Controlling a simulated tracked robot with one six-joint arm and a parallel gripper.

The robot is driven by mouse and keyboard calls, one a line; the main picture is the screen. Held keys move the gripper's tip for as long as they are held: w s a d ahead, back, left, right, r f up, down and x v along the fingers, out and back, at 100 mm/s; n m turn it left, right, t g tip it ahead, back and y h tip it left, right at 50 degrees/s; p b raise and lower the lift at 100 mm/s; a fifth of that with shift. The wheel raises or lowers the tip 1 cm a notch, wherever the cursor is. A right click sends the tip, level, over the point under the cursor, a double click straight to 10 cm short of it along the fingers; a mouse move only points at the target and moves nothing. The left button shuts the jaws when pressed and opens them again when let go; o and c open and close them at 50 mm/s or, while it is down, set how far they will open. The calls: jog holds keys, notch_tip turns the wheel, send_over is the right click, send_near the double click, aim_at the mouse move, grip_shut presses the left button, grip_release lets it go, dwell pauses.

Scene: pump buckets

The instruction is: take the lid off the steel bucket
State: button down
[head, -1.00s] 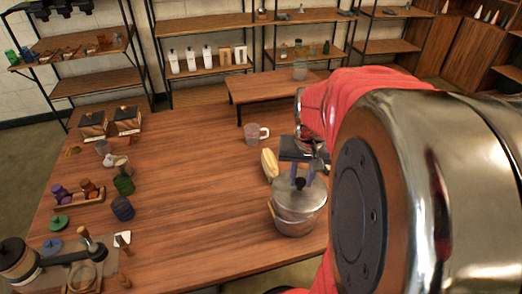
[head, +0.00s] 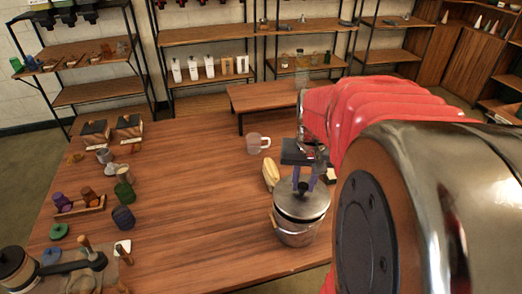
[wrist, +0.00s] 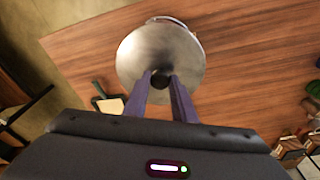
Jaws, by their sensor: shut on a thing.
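The steel bucket (head: 297,238) stands on the wooden table near its right front part, its handle at the left side. Its round grey lid (head: 306,207) is above the bucket mouth, apparently raised slightly and shifted a little to the right; a dark band shows between them. My gripper (head: 302,187) is above the lid with its purple fingers shut on the dark knob. In the wrist view the fingers (wrist: 161,82) sit on both sides of the knob, and the lid (wrist: 150,50) covers most of the bucket. The bucket's inside is hidden.
A yellowish object (head: 270,174) lies just behind the bucket, with a clear measuring cup (head: 257,143) farther back. A low wooden bench (head: 275,97) stands at the rear. Cups and tools fill the table's left side; the middle (head: 200,190) is clear.

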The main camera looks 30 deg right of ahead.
aim_at(303, 186)
notch_tip(303, 186, up, 8)
jog(key=shift+r, duration=0.25)
dwell(0.8)
jog(key=shift+r, duration=0.35)
jog(key=shift+r, duration=0.35)
jog(key=shift+r, duration=0.35)
jog(key=shift+r, duration=0.35)
jog(key=shift+r, duration=0.35)
jog(key=shift+r, duration=0.35)
jog(key=shift+r, duration=0.35)
